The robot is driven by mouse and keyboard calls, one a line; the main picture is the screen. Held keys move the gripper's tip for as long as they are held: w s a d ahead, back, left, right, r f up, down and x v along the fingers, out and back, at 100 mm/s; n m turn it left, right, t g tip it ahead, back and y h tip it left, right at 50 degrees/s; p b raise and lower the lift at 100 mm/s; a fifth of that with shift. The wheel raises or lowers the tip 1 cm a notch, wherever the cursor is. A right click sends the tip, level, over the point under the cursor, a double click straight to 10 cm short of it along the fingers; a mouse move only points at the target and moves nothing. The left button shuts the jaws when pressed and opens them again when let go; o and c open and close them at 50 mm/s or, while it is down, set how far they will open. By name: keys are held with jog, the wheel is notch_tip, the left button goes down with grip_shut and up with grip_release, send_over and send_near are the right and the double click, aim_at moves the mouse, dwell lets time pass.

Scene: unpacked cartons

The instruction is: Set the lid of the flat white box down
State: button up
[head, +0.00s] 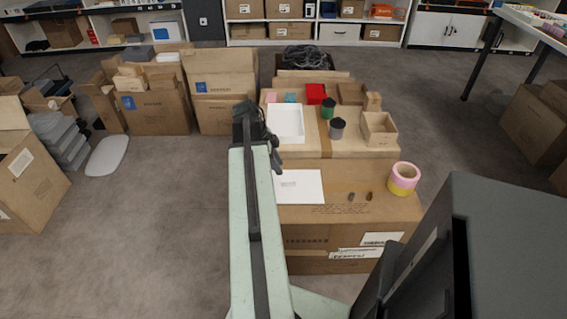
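The flat white box (286,124) stands open and empty on the rear carton top, with its rim and inside visible. A flat white rectangular piece with faint print (300,187), which looks like its lid, is over the front carton top. It appears to lie flat there, but I cannot tell whether it touches the cardboard. My gripper (274,160) is at the left of the white box, with a dark finger reaching down near the lid's upper left corner. My arm hides part of this area. I cannot see whether the fingers are closed or grip the lid.
A pink and yellow tape roll (404,178) and two small brown pieces (351,196) are on the front carton (370,214). Behind are a green-lidded jar (327,108), a grey jar (337,128), a red box (315,93) and an open cardboard tray (380,128).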

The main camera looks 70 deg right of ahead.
jog(key=p+v, duration=0.1)
jog(key=v, duration=0.2)
jog(key=shift+w+r+p, duration=0.1)
jog(key=shift+r+p, duration=0.1)
jog(key=shift+p, duration=0.1)
jog(key=w+a+f+n+t, duration=0.1)
jog(key=w+a+n+t, duration=0.2)
jog(key=w+a+n, duration=1.95)
jog(key=a+n, duration=0.1)
jog(key=a, duration=0.7)
jog(key=w+a+n+y, duration=0.1)
jog(key=w+a+n, duration=0.3)
jog(key=a, duration=0.8)
jog(key=w+a+n+t, duration=0.1)
jog(key=w+a+n, duration=0.3)
jog(key=a, duration=0.8)
jog(key=shift+w+f+y, duration=0.2)
jog(key=shift+f+y, duration=0.1)
jog(key=shift+f, duration=0.15)
